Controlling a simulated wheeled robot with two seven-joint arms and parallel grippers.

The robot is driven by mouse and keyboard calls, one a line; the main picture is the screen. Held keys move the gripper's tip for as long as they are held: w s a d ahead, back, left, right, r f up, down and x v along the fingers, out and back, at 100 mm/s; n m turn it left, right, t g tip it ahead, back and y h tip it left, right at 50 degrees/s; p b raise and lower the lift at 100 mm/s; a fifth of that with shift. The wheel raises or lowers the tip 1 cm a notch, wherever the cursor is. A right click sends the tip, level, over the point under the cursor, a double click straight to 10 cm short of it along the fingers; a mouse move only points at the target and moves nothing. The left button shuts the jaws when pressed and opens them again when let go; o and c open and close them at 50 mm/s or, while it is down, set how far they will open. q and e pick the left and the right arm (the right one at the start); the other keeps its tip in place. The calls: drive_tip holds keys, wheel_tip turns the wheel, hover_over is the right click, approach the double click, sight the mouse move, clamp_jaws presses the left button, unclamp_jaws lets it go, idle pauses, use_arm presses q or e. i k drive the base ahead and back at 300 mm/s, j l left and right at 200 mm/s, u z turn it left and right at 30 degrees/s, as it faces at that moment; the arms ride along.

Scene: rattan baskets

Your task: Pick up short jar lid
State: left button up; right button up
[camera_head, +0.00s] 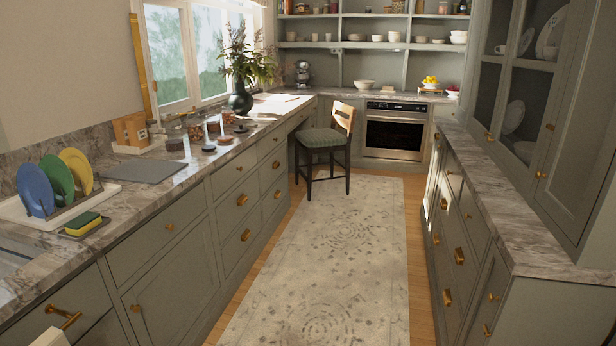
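Several small round lids lie on the left marble counter near the window. A dark brown one (174,145) is nearest, beside the grey board. A flat one (208,148), another (225,140) and a dark one (241,129) lie further along, near the counter's front. Glass jars with brownish contents stand behind them, including one jar (196,132) and another jar (228,116). I cannot tell which lid belongs to the short jar. Neither gripper shows clearly. A pale piece at the bottom left edge may be part of my arm.
A grey board (147,170), a dish rack with coloured plates (34,190) and a sponge (82,223) are on the left counter (150,212). A chair (325,139) stands by the far end. The rug (335,250) between the cabinets is clear.

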sight(213, 121)
drive_tip(key=i, duration=2.3)
drive_tip(key=i+l+u, duration=0.1)
drive_tip(key=i+u, duration=0.35)
drive_tip(key=i+l+u, duration=0.4)
drive_tip(key=i, duration=0.15)
drive_tip(key=i+l+u, duration=0.3)
drive_tip(key=i+u, duration=0.15)
drive_tip(key=i+l+u, duration=0.45)
drive_tip(key=k+l, duration=0.05)
drive_tip(key=k, duration=0.05)
